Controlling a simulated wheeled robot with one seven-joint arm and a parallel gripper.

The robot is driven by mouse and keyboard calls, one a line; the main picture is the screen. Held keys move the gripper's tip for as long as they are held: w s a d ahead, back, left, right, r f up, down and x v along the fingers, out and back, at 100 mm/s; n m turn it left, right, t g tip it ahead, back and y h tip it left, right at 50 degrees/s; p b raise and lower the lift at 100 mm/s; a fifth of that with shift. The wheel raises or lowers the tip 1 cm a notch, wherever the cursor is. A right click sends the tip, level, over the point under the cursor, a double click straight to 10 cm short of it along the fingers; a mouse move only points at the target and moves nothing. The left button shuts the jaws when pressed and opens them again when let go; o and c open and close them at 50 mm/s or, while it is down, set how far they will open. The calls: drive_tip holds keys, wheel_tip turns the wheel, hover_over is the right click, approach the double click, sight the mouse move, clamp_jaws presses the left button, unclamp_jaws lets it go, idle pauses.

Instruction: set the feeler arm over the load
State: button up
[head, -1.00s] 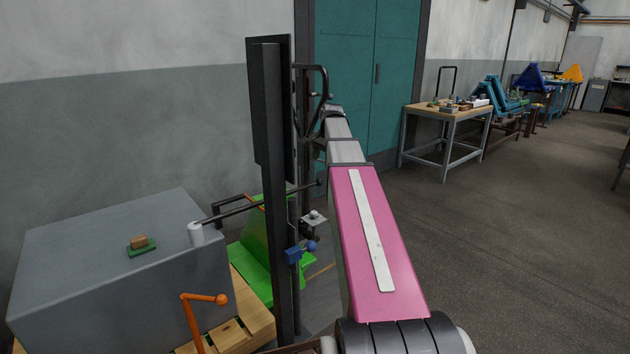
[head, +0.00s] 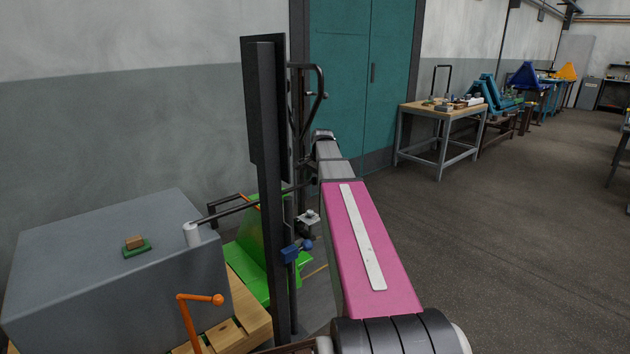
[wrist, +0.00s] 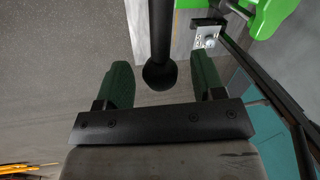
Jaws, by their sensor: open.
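The feeler arm is a thin dark rod (head: 240,208) with a white cylinder (head: 192,234) at its left end, at the right edge of the load's top. I cannot tell whether the cylinder touches the load. The load is a big grey box (head: 100,265) on a wooden pallet. In the wrist view the rod's black ball end (wrist: 160,75) is between the green finger pads of my gripper (wrist: 161,62). My gripper is open, with a gap on both sides of the ball. In the head view my pink arm hides the ball end.
A black mast (head: 268,180) stands between the load and my arm, with a blue clamp (head: 290,252) on it. A green stand (head: 246,265) is behind it. An orange crank (head: 200,300) rises before the pallet. A small green-and-wood block (head: 135,246) lies on the load.

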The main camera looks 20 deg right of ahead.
drive_tip(key=shift+c, duration=0.3)
clamp_jaws()
drive_tip(key=shift+s, duration=0.15)
drive_tip(key=s+m+h, duration=0.1)
drive_tip(key=s+m, duration=0.7)
drive_tip(key=shift+s, duration=0.35)
drive_tip(key=shift+h, duration=0.3)
drive_tip(key=shift+o, duration=0.3)
unclamp_jaws()
drive_tip(key=shift+s, duration=0.1)
